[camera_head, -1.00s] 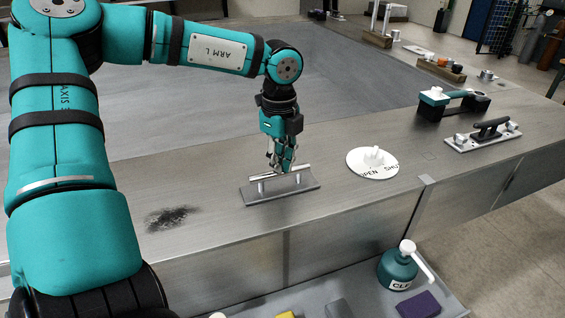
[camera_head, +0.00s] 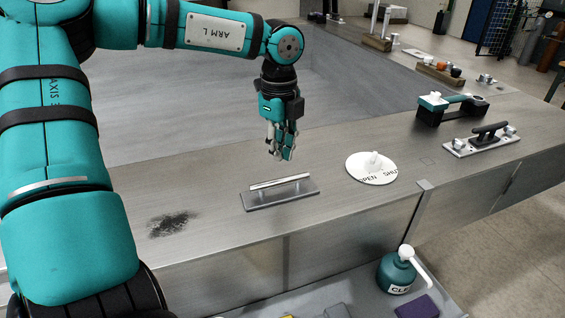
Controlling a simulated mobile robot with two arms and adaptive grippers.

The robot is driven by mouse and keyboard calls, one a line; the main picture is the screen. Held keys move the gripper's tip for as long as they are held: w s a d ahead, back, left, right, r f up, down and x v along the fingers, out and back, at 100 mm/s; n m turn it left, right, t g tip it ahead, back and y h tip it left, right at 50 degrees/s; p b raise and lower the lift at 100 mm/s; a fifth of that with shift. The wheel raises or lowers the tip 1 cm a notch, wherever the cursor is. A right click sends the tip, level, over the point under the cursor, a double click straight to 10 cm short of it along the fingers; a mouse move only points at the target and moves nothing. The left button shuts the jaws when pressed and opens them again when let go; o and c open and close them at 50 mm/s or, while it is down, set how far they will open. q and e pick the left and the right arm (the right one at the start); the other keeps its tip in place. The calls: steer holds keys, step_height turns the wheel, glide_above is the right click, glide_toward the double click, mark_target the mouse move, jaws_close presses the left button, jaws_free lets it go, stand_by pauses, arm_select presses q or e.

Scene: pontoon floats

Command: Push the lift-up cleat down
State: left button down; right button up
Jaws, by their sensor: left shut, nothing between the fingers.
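The lift-up cleat is a pale metal bar (camera_head: 280,182) over a dark grey base plate (camera_head: 281,198) on the metal deck, in the middle of the head view. The bar sits low over the plate, roughly level, and little of its posts shows. My left gripper (camera_head: 281,157) is above and just behind the bar. Its fingers point down, are shut and hold nothing, with a visible gap between them and the bar. My right gripper is not in view.
A white OPEN/SHUT dial (camera_head: 371,167) is right of the cleat. Farther right are a black-handled metal fitting (camera_head: 487,139) and a teal-and-black tool (camera_head: 450,107). A dark smudge (camera_head: 170,222) lies left. A teal bottle (camera_head: 397,272) stands on the lower front shelf.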

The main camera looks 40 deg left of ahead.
arm_select(q)
steer(key=shift+r+p, duration=0.65)
steer(key=shift+r, duration=1.2)
steer(key=shift+r, duration=0.1)
